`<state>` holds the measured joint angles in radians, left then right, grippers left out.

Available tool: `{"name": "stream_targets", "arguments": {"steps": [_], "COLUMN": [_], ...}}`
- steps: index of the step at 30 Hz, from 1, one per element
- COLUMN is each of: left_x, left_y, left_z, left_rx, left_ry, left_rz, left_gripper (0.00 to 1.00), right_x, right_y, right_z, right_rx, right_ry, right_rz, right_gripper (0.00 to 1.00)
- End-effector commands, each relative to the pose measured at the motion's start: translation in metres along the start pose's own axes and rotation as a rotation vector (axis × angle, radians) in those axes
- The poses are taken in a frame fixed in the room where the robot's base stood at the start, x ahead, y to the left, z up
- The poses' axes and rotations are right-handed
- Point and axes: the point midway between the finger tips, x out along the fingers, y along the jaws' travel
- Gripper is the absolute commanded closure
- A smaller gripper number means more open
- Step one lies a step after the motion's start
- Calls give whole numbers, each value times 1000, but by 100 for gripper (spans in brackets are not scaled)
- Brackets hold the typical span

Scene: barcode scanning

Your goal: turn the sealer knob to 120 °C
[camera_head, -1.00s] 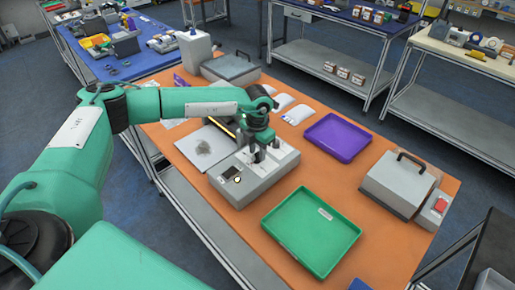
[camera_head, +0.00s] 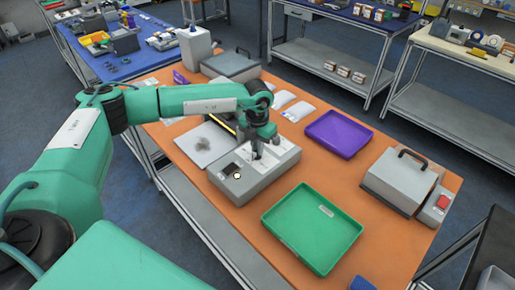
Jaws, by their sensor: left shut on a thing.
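The sealer (camera_head: 262,182) is a grey box near the middle of the orange table. It has a small dark display (camera_head: 230,169) and a small pale round button (camera_head: 237,175) at its front left. My left gripper (camera_head: 257,155) points down onto the top of the sealer. It is shut on the sealer knob, which the fingers mostly hide. The knob's marks and the display's reading are too small to read. My right gripper is not in view.
A green tray (camera_head: 275,238) lies in front of the sealer and a purple tray (camera_head: 338,149) behind it to the right. A grey lidded box (camera_head: 398,184) stands at the right. White packets (camera_head: 298,111) lie behind. A pale plate (camera_head: 200,146) lies left of the sealer.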

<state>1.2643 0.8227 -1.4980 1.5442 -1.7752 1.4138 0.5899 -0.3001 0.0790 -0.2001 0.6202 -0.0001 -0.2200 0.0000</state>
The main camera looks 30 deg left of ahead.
Motion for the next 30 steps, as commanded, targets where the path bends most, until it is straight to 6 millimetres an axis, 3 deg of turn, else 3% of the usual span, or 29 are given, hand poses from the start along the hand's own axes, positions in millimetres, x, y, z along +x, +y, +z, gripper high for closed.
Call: {"name": "stream_targets", "arguments": {"steps": [15,30], "left_x": [3,1], "left_y": [2,4], "left_z": [0,-1], "left_rx": [-485,-893], "left_ry": [-2,-3], "left_rz": [-1,0], "left_gripper": [100,100], "right_x": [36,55], "right_y": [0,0], "right_z": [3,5], "right_rx": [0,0], "right_ry": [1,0], "right_rz": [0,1], "right_gripper": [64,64]}}
